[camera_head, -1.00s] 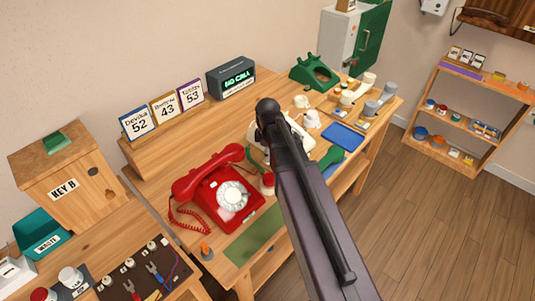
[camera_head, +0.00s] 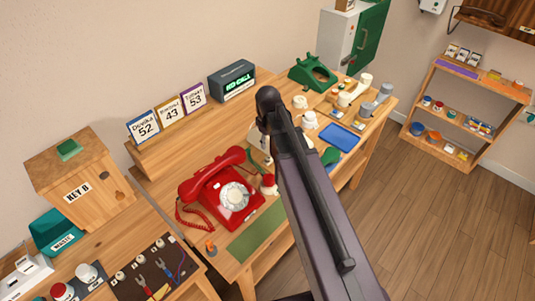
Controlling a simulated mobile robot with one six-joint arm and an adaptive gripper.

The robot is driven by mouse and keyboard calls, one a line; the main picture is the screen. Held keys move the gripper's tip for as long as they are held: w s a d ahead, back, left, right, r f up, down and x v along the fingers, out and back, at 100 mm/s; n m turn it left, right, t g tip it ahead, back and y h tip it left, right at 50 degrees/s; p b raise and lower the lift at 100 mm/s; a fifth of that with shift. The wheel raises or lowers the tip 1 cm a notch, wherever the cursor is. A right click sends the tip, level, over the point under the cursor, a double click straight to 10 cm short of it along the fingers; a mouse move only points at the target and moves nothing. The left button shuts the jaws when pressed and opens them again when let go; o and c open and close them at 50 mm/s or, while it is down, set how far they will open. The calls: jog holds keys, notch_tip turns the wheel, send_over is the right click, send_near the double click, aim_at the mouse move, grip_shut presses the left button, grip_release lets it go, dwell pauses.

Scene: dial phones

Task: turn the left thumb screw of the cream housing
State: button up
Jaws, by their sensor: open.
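The cream housing (camera_head: 256,139) is mostly hidden behind my arm in the head view. Only a pale edge of it shows to the left of the arm, behind the red phone. Its left thumb screw cannot be made out. My arm rises from the bottom of the picture and covers the middle of the table. My gripper is not visible; the arm hides that area, so I cannot see whether it touches the housing.
A red dial phone (camera_head: 223,193) stands left of my arm, with a green mat (camera_head: 257,233) in front. A blue tray (camera_head: 339,137), white parts and a green phone shell (camera_head: 313,73) lie to the right and behind. Open floor lies at right.

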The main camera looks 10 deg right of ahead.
aim_at(267, 158)
jog(key=shift+a+r+m+p, duration=0.1)
jog(key=shift+r+m+p, duration=0.75)
jog(key=shift+m, duration=1)
jog(key=shift+d+r+m+p, duration=0.1)
jog(key=shift+r+m+p, duration=0.75)
jog(key=shift+m, duration=0.95)
jog(key=shift+a+r+m+p, duration=0.1)
jog(key=shift+r+m+p, duration=0.75)
jog(key=shift+m, duration=1)
jog(key=shift+f+b, duration=0.1)
jog(key=shift+b, duration=0.3)
notch_tip(267, 158, down, 13)
jog(key=b, duration=1.3)
jog(key=shift+f, duration=0.15)
